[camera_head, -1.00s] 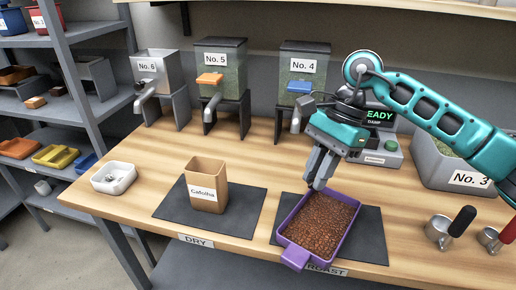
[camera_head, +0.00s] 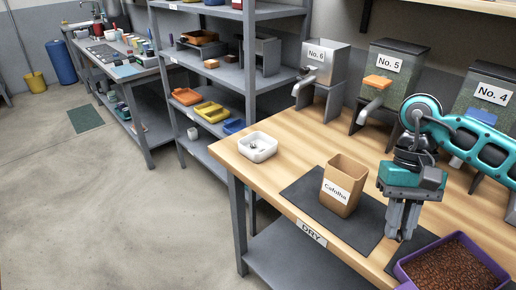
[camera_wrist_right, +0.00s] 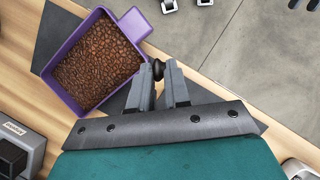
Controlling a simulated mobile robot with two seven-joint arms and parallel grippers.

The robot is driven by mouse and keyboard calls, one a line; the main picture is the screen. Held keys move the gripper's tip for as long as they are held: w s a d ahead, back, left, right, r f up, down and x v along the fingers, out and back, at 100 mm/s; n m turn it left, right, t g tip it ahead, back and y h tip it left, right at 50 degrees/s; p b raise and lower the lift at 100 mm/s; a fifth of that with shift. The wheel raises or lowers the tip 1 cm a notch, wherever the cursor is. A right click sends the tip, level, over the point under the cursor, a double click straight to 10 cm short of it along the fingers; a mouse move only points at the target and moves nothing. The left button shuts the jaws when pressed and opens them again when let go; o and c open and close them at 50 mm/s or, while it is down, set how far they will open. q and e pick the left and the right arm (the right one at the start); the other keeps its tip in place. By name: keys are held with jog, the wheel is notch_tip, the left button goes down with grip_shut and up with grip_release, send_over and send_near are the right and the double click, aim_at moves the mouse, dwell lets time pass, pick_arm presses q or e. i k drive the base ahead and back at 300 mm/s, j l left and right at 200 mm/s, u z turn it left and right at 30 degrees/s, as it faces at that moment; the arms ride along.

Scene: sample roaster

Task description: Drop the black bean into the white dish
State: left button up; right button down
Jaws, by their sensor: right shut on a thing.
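The black bean (camera_wrist_right: 158,69) is a small dark thing at the fingertips in the right wrist view. My right gripper (camera_wrist_right: 161,76) is shut on it. In the head view my right gripper (camera_head: 400,236) points down, just right of the paper bag and left of the purple tray, above the bench. The white dish (camera_head: 260,156) stands at the bench's left end, well left of the gripper, with a few small dark and pale bits in it. My left gripper is not in view.
A brown Cafolha bag (camera_head: 341,190) stands on a dark mat (camera_head: 306,194) between gripper and dish. The purple tray (camera_head: 408,273) holds roasted beans. Bins No. 6 (camera_head: 321,66) and No. 5 (camera_head: 396,72) line the back. Bare wood lies behind the bag.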

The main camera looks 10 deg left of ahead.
aim_at(258, 147)
jog(key=i+j+u, duration=0.1)
jog(key=u, duration=0.4)
jog(key=i+u, duration=0.2)
jog(key=u, duration=0.25)
jog(key=i+j, duration=0.1)
jog(key=i, duration=0.35)
